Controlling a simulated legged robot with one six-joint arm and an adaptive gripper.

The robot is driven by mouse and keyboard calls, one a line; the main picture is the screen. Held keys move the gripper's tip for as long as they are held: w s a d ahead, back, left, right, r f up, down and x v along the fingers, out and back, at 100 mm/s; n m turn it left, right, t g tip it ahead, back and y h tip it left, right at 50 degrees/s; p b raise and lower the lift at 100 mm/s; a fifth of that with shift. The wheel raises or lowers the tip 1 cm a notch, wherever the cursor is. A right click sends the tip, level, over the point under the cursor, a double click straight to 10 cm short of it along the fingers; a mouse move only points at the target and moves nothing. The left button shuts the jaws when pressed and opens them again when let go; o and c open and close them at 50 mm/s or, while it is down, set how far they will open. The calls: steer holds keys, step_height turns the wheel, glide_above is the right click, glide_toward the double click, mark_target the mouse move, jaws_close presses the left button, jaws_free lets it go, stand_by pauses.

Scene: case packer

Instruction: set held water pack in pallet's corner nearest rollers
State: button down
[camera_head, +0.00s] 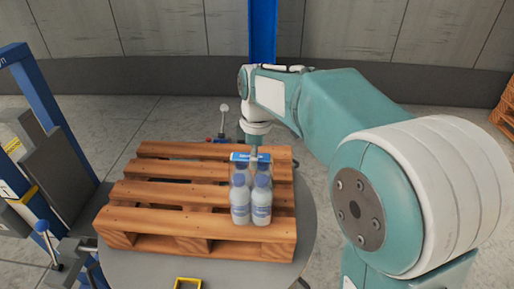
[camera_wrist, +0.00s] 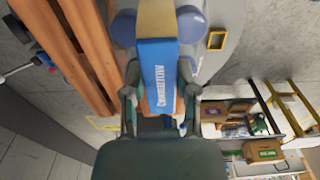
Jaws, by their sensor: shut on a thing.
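The water pack (camera_head: 262,205) is a small cluster of clear bottles with blue caps and a blue handle strip on top. It is upright at the near right part of the wooden pallet (camera_head: 165,193) in the head view. I cannot tell whether its base touches the slats. My gripper (camera_head: 254,150) is above the pack, shut on its blue strip. In the wrist view the strip (camera_wrist: 160,75) with white lettering lies between the fingers of my gripper (camera_wrist: 158,98), with blue caps beyond. The pallet slats (camera_wrist: 75,45) run along the left there. No rollers are clearly identifiable.
The pallet sits on a round grey turntable (camera_head: 290,255). A blue-framed machine (camera_head: 50,100) stands at the left, and a blue post (camera_head: 262,35) behind. A yellow bracket (camera_head: 187,283) is at the near edge. The pallet's left slats are bare. Cardboard boxes (camera_wrist: 262,150) show in the wrist view.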

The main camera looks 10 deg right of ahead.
steer(key=shift+f, duration=0.4)
steer(key=shift+c, duration=1.9)
jaws_free()
steer(key=shift+f, duration=0.1)
step_height(320, 180, up, 12)
steer(key=shift+d, duration=0.35)
steer(key=s+d+f+m+t, duration=0.2)
steer(key=s+f+m, duration=0.1)
steer(key=s+m, duration=0.2)
steer(key=s+d+f+m+t, duration=0.1)
steer(key=s+d+f+m, duration=0.2)
steer(key=s, duration=0.6)
steer(key=s+d+f+m+t, duration=0.2)
steer(key=s+d+f+m, duration=0.1)
steer(key=s+m, duration=0.4)
steer(key=shift+s+d+f+m+t+h, duration=0.15)
steer(key=shift+s+m+t+h, duration=0.2)
steer(key=shift+s, duration=0.2)
